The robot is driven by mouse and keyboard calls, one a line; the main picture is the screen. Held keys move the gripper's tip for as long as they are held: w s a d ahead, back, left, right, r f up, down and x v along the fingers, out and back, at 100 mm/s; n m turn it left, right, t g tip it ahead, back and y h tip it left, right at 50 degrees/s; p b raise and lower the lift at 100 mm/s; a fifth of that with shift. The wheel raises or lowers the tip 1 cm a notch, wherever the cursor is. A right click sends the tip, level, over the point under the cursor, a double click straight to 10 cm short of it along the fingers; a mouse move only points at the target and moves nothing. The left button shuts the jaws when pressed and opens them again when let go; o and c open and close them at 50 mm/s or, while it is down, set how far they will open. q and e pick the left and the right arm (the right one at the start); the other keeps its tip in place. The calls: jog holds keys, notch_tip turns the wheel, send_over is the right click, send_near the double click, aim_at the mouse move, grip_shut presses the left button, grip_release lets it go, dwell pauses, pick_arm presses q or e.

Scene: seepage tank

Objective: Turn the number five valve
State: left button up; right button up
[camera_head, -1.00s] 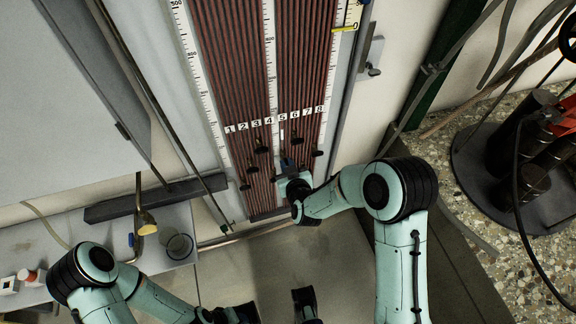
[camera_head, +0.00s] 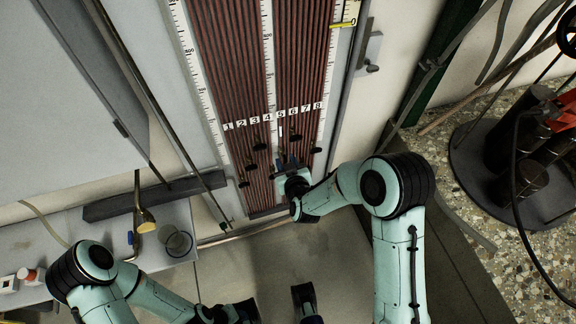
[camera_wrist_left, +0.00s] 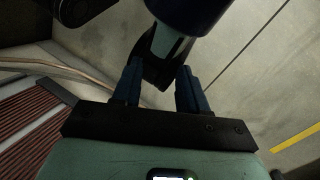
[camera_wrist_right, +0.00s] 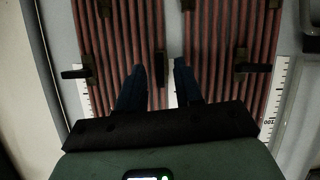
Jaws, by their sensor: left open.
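The numbered tube panel (camera_head: 240,65) has a row of labels, with the number five label (camera_head: 281,113) right of the central scale. My right gripper (camera_head: 286,159) is at the lower panel, below that label. In the right wrist view, its two dark blue fingers (camera_wrist_right: 160,68) are apart, in front of the strip between the tube banks. Dark valve handles show to either side, at left (camera_wrist_right: 78,72) and right (camera_wrist_right: 252,68). I cannot make out the number five valve; the right gripper may hide it. My left gripper (camera_wrist_left: 160,68) is open and empty, low and away from the panel.
A dark bar (camera_head: 150,196) lies along the bench's back. A round dark base with cylinders (camera_head: 515,165) stands at right. A metal latch (camera_head: 370,55) sits right of the panel.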

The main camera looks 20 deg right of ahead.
pick_arm(q)
jog(key=shift+g, duration=0.5)
jog(key=r+p, duration=0.1)
jog(key=p, duration=0.1)
jog(key=s+r+p, duration=0.1)
jog(key=r, duration=0.1)
jog(key=s+r+p, duration=0.1)
jog(key=p, duration=0.1)
jog(key=shift+r+p, duration=0.3)
jog(key=shift+p, duration=0.05)
pick_arm(e)
jog(key=v, duration=1.3)
jog(key=shift+s, duration=0.15)
jog(key=shift+r, duration=0.1)
